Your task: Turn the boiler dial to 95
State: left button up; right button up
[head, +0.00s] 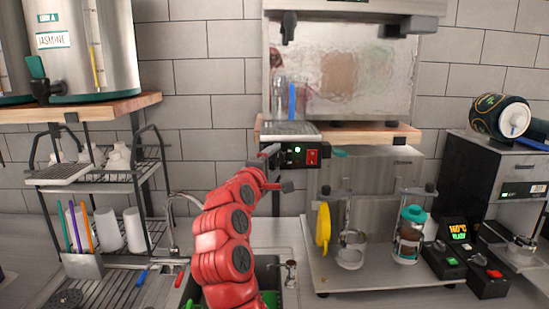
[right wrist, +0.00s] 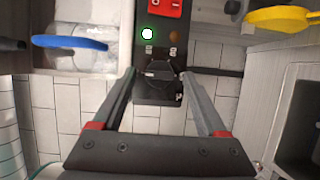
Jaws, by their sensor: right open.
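The boiler (head: 340,70) is the big metal unit on the wooden shelf at the upper middle of the head view. Its black control panel (head: 299,161) has a lit green lamp and a red switch. In the right wrist view the small black dial (right wrist: 160,72) sits on the panel below the lamp. My right gripper (head: 278,168) is open in front of the panel's left end, and it also shows in the right wrist view (right wrist: 158,76) with a finger on each side of the dial. I cannot tell whether they touch it. The dial's setting is too small to read. My left gripper is not in view.
A wire rack (head: 95,180) with cups stands left. A steel stand (head: 375,265) with glass vessels and a black machine (head: 480,180) are right. The sink is below my arm.

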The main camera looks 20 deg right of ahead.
jog(key=shift+w+d, duration=0.1)
jog(key=shift+c, duration=0.2)
grip_shut()
